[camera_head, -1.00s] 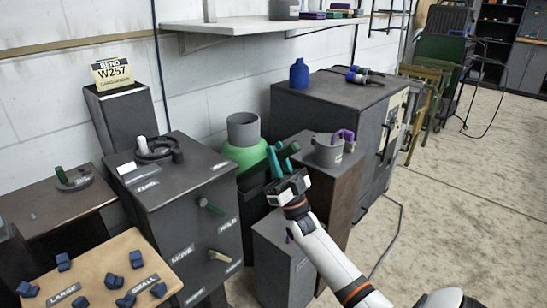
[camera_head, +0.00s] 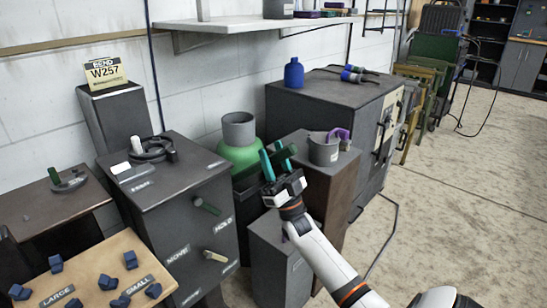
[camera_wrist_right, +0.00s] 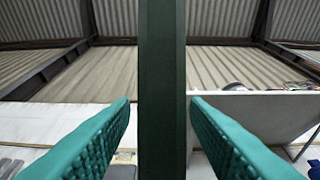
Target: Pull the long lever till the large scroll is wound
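My right gripper (camera_head: 276,157) has teal fingers pointing up, in front of the green vessel and the brown pedestal. In the right wrist view its fingers (camera_wrist_right: 160,105) stand apart on either side of a dark green upright bar (camera_wrist_right: 162,90). Narrow gaps show between the bar and both fingertips. I cannot tell whether this bar is the long lever. In the head view, a dark green handle (camera_head: 206,206) and a cream handle (camera_head: 215,256) stick out of the grey cabinet's front. I cannot make out the large scroll. My left gripper is not in view.
The grey cabinet (camera_head: 180,215) stands left of my right arm. A wooden board (camera_head: 110,250) with blue blocks is at lower left. A green vessel (camera_head: 240,157), a grey pot (camera_head: 323,150) and a dark cabinet (camera_head: 330,105) are close behind the gripper. Open floor (camera_head: 455,210) lies right.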

